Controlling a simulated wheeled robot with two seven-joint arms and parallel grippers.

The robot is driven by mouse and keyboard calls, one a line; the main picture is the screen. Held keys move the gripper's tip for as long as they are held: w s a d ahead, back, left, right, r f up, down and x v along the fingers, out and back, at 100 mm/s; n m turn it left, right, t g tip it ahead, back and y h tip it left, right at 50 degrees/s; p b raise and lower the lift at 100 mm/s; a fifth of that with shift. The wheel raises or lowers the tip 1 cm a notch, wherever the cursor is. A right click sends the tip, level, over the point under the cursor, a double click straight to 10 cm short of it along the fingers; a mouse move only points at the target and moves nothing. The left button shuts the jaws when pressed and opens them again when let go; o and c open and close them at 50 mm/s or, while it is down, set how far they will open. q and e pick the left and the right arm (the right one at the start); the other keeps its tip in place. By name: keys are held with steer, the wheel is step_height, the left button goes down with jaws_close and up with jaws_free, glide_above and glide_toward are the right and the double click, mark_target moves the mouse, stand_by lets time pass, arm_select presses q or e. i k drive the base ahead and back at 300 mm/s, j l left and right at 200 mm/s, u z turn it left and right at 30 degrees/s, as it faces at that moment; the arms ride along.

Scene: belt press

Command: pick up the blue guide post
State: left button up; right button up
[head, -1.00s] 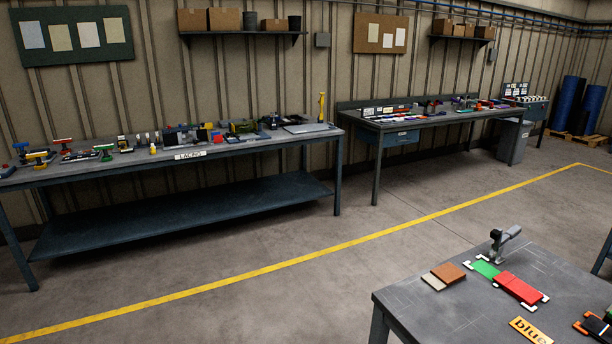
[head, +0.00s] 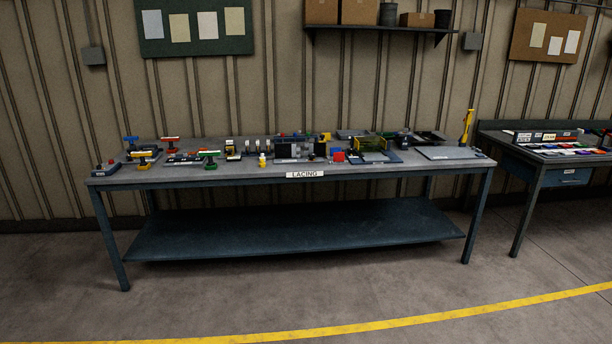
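Several small blue things show on the lacing bench (head: 240,183), but they are too small to tell which is the guide post. One is a blue-topped piece (head: 131,139) at the left end, standing upright. Another is a small blue piece (head: 337,150) beside a red block (head: 339,157) right of the bench middle. Neither of my grippers is in view.
A yellow upright (head: 467,126) stands at the bench's right end by a grey plate (head: 448,153). A second bench (head: 540,163) stands to the right. A lower shelf (head: 300,228) spans the bench legs. The floor in front is clear, crossed by a yellow line (head: 400,322).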

mark_target(404, 143)
steer(key=i+l+z, duration=0.1)
steer(key=i+z, duration=0.25)
steer(key=i, duration=0.25)
steer(key=i+z, duration=0.4)
steer(key=i, duration=0.2)
steer(key=i+j+z, duration=0.35)
steer(key=i, duration=0.2)
steer(key=i+l, duration=0.15)
steer(key=i, duration=0.3)
steer(key=i+l, duration=0.1)
steer(key=i, duration=0.35)
steer(key=i+l, duration=0.15)
steer(key=i, duration=0.3)
steer(key=i+l, duration=0.15)
steer(key=i, duration=0.35)
steer(key=i+l, duration=0.15)
steer(key=i, duration=0.3)
steer(key=j+u, duration=0.05)
